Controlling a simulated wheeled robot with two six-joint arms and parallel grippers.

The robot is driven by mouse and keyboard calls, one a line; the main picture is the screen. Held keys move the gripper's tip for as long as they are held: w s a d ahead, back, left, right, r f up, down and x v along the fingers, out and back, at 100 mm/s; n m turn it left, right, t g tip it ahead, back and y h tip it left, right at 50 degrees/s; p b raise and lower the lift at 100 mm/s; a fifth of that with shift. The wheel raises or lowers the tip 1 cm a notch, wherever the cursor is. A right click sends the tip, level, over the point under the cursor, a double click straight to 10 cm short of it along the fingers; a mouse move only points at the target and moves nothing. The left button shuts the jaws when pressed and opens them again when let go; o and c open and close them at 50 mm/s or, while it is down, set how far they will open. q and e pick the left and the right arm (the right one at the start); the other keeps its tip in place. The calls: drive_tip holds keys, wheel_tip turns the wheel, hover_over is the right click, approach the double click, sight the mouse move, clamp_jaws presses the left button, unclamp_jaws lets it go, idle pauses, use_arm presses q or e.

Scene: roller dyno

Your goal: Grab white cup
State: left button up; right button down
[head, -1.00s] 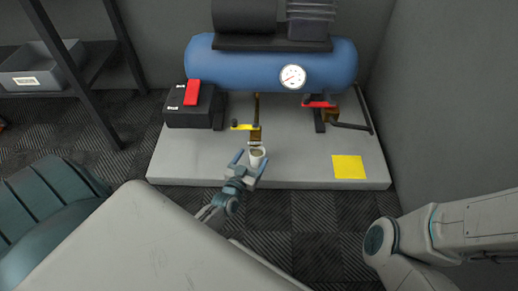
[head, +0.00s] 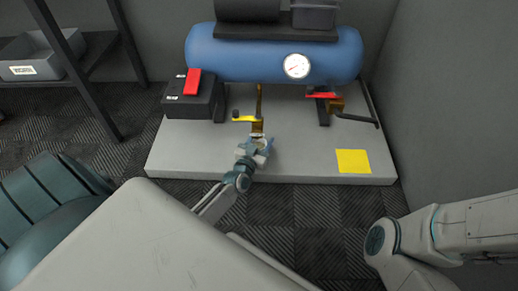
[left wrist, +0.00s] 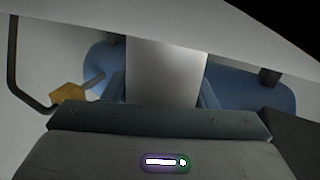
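The white cup shows in the left wrist view (left wrist: 166,72) as a plain pale grey-white surface between the two fingers of my left gripper (left wrist: 164,95). In the head view my left gripper (head: 256,147) is over the front part of the grey platform and hides most or all of the cup. The fingers flank the cup with no clear gap on either side; whether they press on it I cannot tell. My right arm is at the right of the head view, but its gripper is out of the picture.
A blue tank (head: 230,55) with a gauge (head: 297,66) stands on the grey platform (head: 190,160). A yellow-handled valve (head: 250,119) is just behind my left gripper. A black box (head: 190,101), red-handled valve (head: 322,95) and yellow square (head: 353,161) are nearby.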

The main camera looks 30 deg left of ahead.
use_arm(q)
drive_tip(key=c, duration=0.4)
drive_tip(key=shift+o, duration=0.2)
